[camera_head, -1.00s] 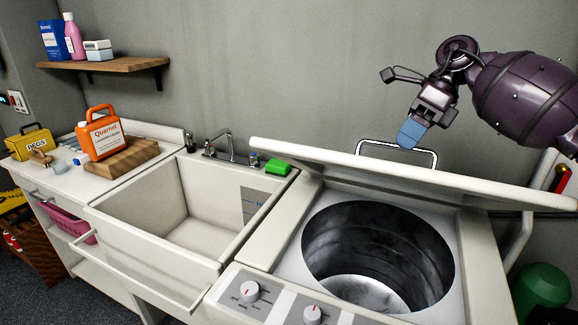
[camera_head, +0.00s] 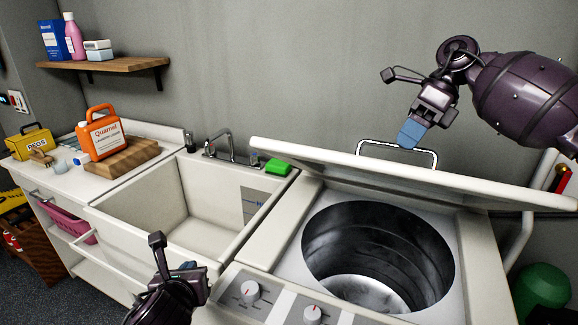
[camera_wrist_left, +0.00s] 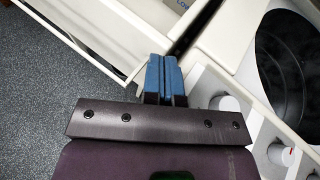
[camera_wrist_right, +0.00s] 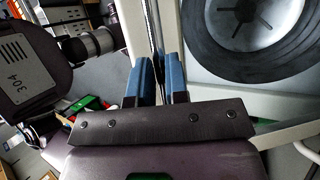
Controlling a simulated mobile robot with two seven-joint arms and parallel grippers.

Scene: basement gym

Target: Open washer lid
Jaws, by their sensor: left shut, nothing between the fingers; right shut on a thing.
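The washer lid (camera_head: 350,160) is white and stands raised at a tilt above the washer (camera_head: 285,240), with the dark round drum (camera_head: 375,250) open to view. A pale handle (camera_head: 372,142) loops from the lid's far edge. My right gripper (camera_head: 411,133) has its blue fingers at this handle and is shut on it; the fingers also show in the right wrist view (camera_wrist_right: 158,80), with a thin bar between them. My left gripper (camera_head: 192,278) is low in front of the sink, left of the washer's knobs. Its blue fingers (camera_wrist_left: 163,75) are shut together and empty.
The deep sink (camera_head: 150,260) adjoins the washer on the left, with a faucet (camera_head: 230,148) and a green block (camera_head: 277,166) at its back. An orange jug (camera_head: 100,137) stands on a wooden board on the counter.

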